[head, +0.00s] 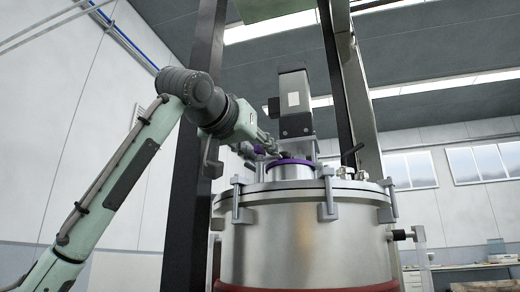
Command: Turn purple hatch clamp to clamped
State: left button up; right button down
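A large steel vessel (290,240) fills the centre of the head view, with a flanged lid and grey clamps around its rim. On the lid stands a short steel neck with a purple ring (290,162), which looks like the hatch. A small purple part (260,150), perhaps the hatch clamp, shows at the left of this ring, partly hidden by my gripper. My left gripper (280,154) reaches in from the left, with its tips at or close to the purple parts. Its fingers are small and overlapped, so their opening is unclear. My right gripper does not show.
A grey motor block (294,103) stands above the lid, behind the hatch. Dark upright posts (194,170) flank the vessel. A black-handled lever (352,151) and fittings sit on the lid's right side. A bench (465,275) stands at the far right.

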pick_arm(q)
jog(key=shift+c, duration=0.5)
grip_shut()
